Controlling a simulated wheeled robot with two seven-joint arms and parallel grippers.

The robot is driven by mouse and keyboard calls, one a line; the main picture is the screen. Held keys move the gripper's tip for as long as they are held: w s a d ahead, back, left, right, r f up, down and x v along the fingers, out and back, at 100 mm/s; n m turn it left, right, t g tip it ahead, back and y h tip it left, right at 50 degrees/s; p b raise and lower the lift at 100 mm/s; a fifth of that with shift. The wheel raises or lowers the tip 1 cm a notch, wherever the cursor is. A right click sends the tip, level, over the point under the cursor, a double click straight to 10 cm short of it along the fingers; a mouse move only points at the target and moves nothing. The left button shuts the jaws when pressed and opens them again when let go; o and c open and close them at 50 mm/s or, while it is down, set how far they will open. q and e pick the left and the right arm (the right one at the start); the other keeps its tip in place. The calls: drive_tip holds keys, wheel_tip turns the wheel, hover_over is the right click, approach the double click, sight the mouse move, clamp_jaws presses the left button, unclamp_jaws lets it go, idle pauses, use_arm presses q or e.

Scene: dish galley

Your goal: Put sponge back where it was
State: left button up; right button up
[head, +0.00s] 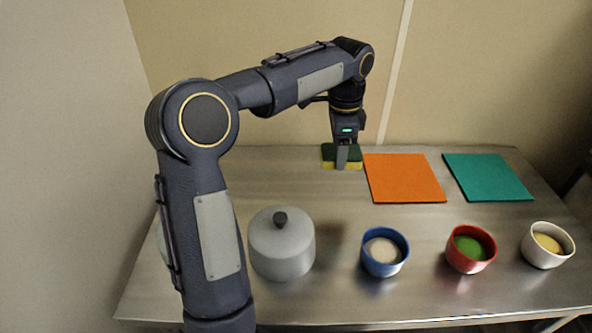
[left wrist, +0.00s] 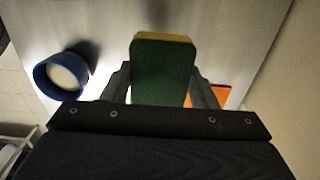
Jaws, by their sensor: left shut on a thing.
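The sponge (head: 327,156), green on top and yellow below, is at the back of the steel table, just left of the orange mat (head: 404,178). My left gripper (head: 342,160) points down and is shut on the sponge. In the left wrist view the sponge (left wrist: 163,70) sits between the two fingers, its green face toward the camera. I cannot tell whether the sponge touches the table or is held just above it. My right gripper is in neither view.
A teal mat (head: 488,177) lies at the back right. A grey lidded pot (head: 281,246) stands at the front left. A blue bowl (head: 385,262), a red bowl (head: 470,259) and a white bowl (head: 546,254) stand along the front. A wall rises behind the table.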

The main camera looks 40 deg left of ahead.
use_arm(q)
drive_tip(key=w+a+f+p, duration=0.1)
drive_tip(key=a+f, duration=0.2)
drive_tip(key=a, duration=0.5)
hover_over(300, 172)
drive_tip(key=f, duration=0.5)
drive_tip(key=shift+s+d+f, duration=0.1)
drive_tip(key=shift+d+f, duration=0.25)
drive_tip(key=shift+d, duration=0.05)
drive_tip(key=shift+a+f, duration=0.15)
drive_tip(key=shift+f, duration=0.05)
drive_tip(key=f, duration=0.3)
drive_tip(key=shift+a+f, duration=0.25)
drive_tip(key=shift+f, duration=0.15)
drive_tip(key=o, duration=0.9)
drive_tip(key=shift+r, duration=0.1)
wheel_tip(300, 172, up, 12)
drive_tip(key=shift+p, duration=0.5)
